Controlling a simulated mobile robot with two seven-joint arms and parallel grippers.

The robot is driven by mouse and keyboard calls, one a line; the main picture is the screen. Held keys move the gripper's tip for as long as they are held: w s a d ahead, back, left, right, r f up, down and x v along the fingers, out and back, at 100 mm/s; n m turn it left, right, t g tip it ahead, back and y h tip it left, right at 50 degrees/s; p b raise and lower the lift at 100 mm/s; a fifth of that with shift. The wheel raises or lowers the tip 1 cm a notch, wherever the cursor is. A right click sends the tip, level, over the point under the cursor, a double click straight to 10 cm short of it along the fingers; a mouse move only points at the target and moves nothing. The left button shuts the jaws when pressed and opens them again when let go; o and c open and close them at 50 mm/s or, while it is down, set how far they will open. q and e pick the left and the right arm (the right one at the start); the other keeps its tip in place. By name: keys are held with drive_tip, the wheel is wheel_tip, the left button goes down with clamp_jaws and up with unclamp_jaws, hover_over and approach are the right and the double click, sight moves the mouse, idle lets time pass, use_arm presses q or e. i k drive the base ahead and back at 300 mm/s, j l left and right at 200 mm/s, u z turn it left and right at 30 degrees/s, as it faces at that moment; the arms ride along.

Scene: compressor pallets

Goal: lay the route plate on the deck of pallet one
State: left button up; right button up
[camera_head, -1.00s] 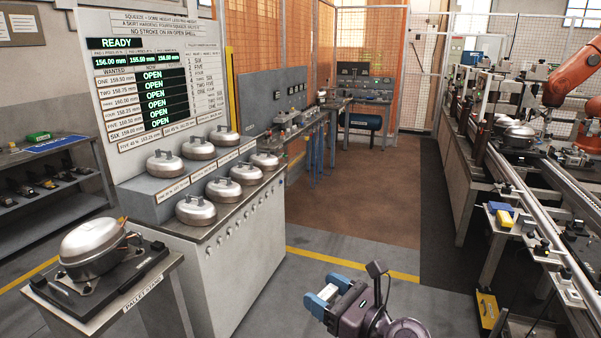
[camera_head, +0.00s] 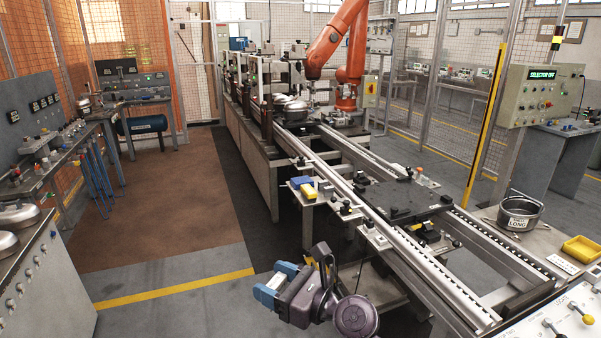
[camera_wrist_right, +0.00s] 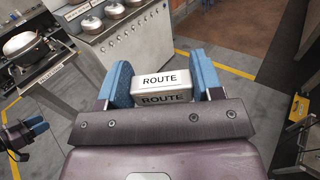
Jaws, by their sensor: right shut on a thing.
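The route plate (camera_wrist_right: 160,86) is a small pale block with ROUTE printed on its face. In the right wrist view it sits between the blue fingers of my right gripper (camera_wrist_right: 163,84), which is shut on it. In the head view my right gripper (camera_head: 277,284) is at the bottom middle, over the floor and left of the conveyor. A dark flat pallet (camera_head: 405,200) lies across the conveyor rails; I cannot read a number on it, so I cannot tell if it is pallet one. Part of my left gripper (camera_wrist_right: 38,127) shows at the left of the wrist view; its opening is unclear.
The conveyor rails (camera_head: 455,262) run from the front right to the back, towards an orange robot arm (camera_head: 335,40). A side shelf (camera_head: 320,197) holds blue and yellow blocks. A pot marked LONG (camera_head: 519,212) and a yellow tray (camera_head: 582,249) stand right. The floor to the left is clear.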

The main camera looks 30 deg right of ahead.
sight(401, 200)
drive_tip(key=i+l+z, duration=0.1)
drive_tip(key=i+z, duration=0.25)
drive_tip(key=i+j+z, duration=0.1)
drive_tip(key=i+z, duration=0.25)
drive_tip(key=i, duration=0.2)
drive_tip(key=i+z, duration=0.7)
drive_tip(key=i, duration=0.2)
drive_tip(key=i+l+z, duration=0.2)
drive_tip(key=i, duration=0.3)
drive_tip(key=i+l+z, duration=0.25)
drive_tip(key=i, duration=0.25)
